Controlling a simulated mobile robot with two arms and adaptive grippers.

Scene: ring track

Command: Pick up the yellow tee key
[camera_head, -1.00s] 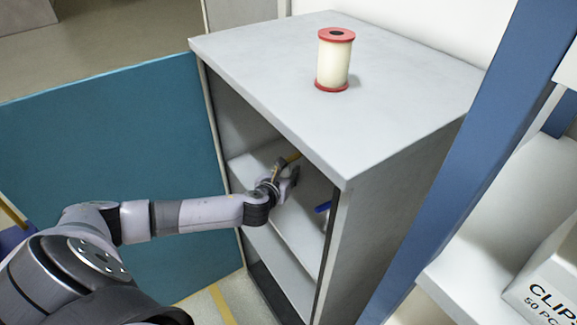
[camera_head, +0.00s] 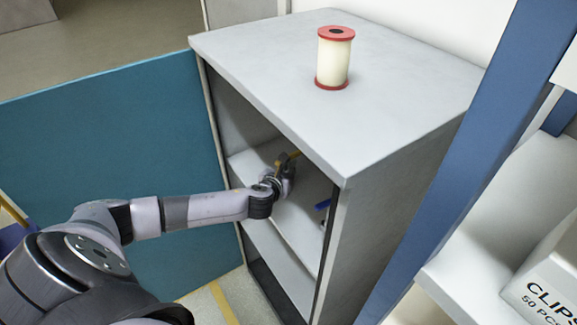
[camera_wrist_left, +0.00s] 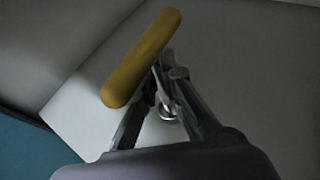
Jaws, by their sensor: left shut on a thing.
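The yellow tee key (camera_head: 294,155) is inside the grey cabinet, above the middle shelf. In the left wrist view its thick yellow bar (camera_wrist_left: 142,58) lies slantwise across the fingertips. My left gripper (camera_head: 285,168) reaches in through the cabinet's open front and is shut on the key. In the left wrist view the two fingers of my left gripper (camera_wrist_left: 163,75) come together just under the bar. The key's shaft is mostly hidden, and I cannot tell whether it touches the shelf. My right gripper is not in view.
The cabinet top (camera_head: 270,50) bears a cream spool (camera_head: 333,62) with red ends. The teal door (camera_head: 110,150) stands open at the left. A blue object (camera_head: 323,205) is on the shelf, right of the gripper. A clips box (camera_head: 550,280) stands at the right.

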